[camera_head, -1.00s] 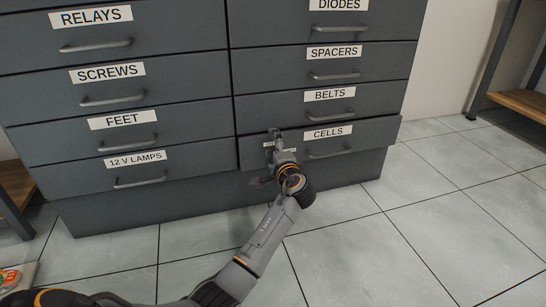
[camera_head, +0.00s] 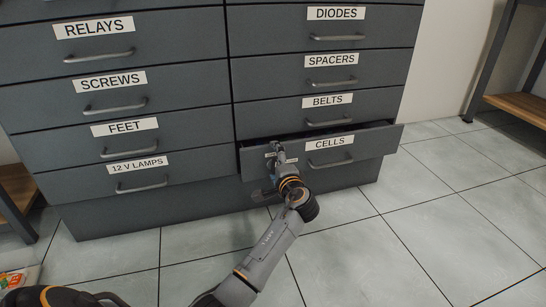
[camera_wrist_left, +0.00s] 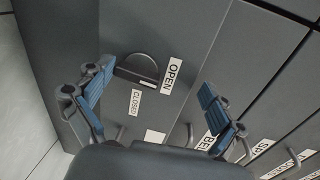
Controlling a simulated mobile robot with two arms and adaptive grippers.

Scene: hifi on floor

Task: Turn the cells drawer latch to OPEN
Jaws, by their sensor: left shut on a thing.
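The CELLS drawer (camera_head: 370,150) is the bottom right one in the grey cabinet. It stands a little out, with a dark gap along its top edge. Its latch (camera_wrist_left: 133,78) shows in the left wrist view as a dark lever with a rounded plate, with an OPEN label (camera_wrist_left: 172,76) and a CLOSED label (camera_wrist_left: 135,103) beside it. The lever's white-marked end lies close to OPEN. My left gripper (camera_head: 276,152) is at the left part of the drawer front, shut on the latch; its blue-padded fingers (camera_wrist_left: 156,80) stand on either side of it. My right gripper is not in view.
Other closed drawers, such as BELTS (camera_head: 375,102) and 12 V LAMPS (camera_head: 90,182), surround it, each with a bar handle. Shelving (camera_head: 520,105) stands at the right and a wooden shelf at the left.

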